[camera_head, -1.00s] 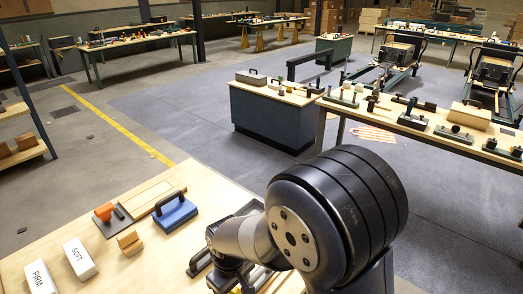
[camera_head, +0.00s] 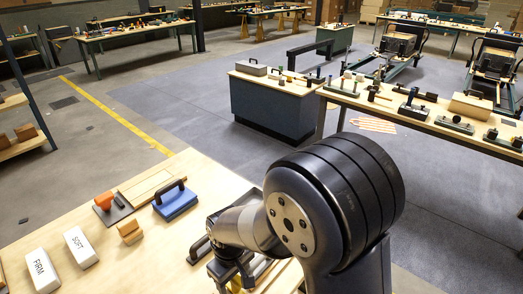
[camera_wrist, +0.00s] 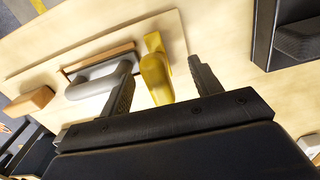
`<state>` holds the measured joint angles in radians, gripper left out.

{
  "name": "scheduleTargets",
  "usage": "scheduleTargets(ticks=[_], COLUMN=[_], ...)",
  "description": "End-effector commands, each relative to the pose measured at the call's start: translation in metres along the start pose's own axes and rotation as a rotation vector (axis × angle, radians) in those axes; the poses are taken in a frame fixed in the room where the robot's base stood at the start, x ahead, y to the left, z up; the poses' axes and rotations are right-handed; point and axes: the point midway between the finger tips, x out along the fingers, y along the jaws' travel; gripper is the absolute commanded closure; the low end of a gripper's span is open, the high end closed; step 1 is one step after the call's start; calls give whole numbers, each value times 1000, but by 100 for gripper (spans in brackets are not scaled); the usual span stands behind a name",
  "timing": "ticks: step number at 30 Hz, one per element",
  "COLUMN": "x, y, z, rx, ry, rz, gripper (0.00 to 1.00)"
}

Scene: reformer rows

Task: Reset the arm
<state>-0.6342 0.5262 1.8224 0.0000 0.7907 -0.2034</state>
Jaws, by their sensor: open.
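My arm (camera_head: 335,205) reaches down over the near wooden table (camera_head: 130,270) in the head view. My gripper is mostly hidden there behind the arm. In the wrist view both fingers of my gripper (camera_wrist: 162,62) show, spread apart and empty. A yellow tool (camera_wrist: 155,75) lies on the table beyond the gap between them. A grey handled tool (camera_wrist: 98,80) lies left of it, by a wooden strip.
The near table also holds a blue handled block (camera_head: 176,203), an orange-knobbed tool (camera_head: 105,202), a wooden block (camera_head: 130,232), and white blocks marked SOFT (camera_head: 81,248) and FIRM (camera_head: 42,270). A dark tray (camera_wrist: 263,35) is right of my gripper. Open floor (camera_head: 190,115) lies beyond.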

Motion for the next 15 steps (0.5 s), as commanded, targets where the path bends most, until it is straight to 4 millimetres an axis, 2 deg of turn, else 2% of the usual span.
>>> scheduleTargets(ticks=[15], x=[-2], y=[0], z=[1], rx=[418], ry=[-3], rz=[0], gripper=[38])
